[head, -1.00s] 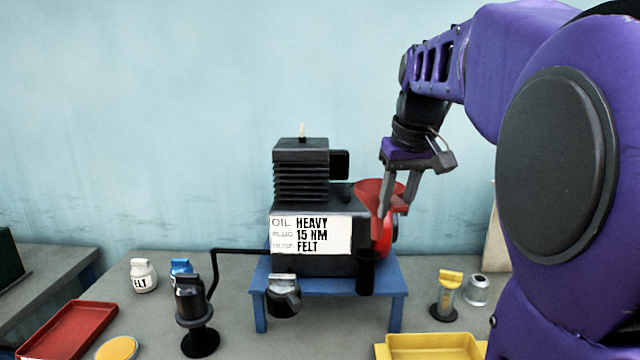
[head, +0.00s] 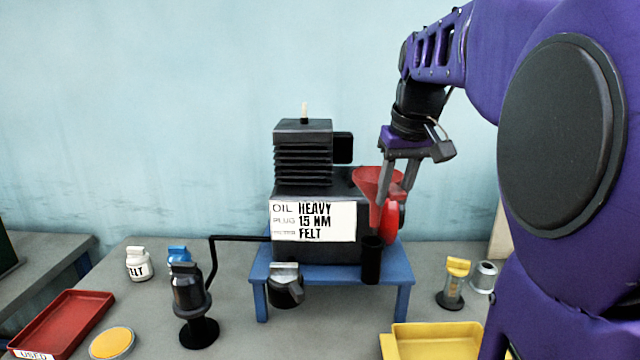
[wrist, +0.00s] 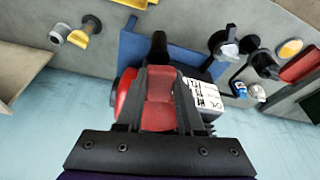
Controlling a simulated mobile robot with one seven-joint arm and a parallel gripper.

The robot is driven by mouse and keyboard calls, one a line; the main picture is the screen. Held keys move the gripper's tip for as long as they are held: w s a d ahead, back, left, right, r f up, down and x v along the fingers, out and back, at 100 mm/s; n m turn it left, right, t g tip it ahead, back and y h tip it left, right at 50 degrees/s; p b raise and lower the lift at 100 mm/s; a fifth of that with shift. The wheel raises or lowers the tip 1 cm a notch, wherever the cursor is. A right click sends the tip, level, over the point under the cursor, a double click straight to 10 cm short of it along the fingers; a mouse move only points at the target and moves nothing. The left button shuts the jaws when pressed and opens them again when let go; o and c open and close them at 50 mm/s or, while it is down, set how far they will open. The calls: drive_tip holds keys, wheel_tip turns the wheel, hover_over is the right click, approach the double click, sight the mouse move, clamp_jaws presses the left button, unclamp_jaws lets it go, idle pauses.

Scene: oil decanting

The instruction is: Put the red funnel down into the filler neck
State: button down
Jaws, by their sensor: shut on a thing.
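The red funnel (head: 370,181) is upright in the head view, wide mouth up and spout down. My gripper (head: 397,192) is shut on its right side. The black filler neck (head: 372,264) stands as an upright tube at the front right of the pump machine (head: 300,187). The spout's lower end appears just above the neck's mouth, nearly in line with it; I cannot tell whether it has entered. In the wrist view the funnel (wrist: 158,101) lies between my fingers, with the dark neck (wrist: 158,48) beyond it.
The machine stands on a blue stand (head: 330,272). A red round part (head: 391,222) sits close behind the spout. A yellow tray (head: 432,344), a yellow-topped item (head: 456,272) and a silver can (head: 484,276) are at right. A black pot (head: 285,289) hangs at the stand's front.

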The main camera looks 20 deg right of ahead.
drive_tip(key=shift+f+b, duration=0.3)
drive_tip(key=shift+f, duration=0.65)
drive_tip(key=shift+f+b, duration=1.85)
drive_tip(key=shift+f, duration=0.95)
drive_tip(key=shift+f+b, duration=0.75)
drive_tip(key=shift+f, duration=0.45)
drive_tip(key=shift+c, duration=2.3)
unclamp_jaws()
drive_tip(key=shift+r, duration=0.1)
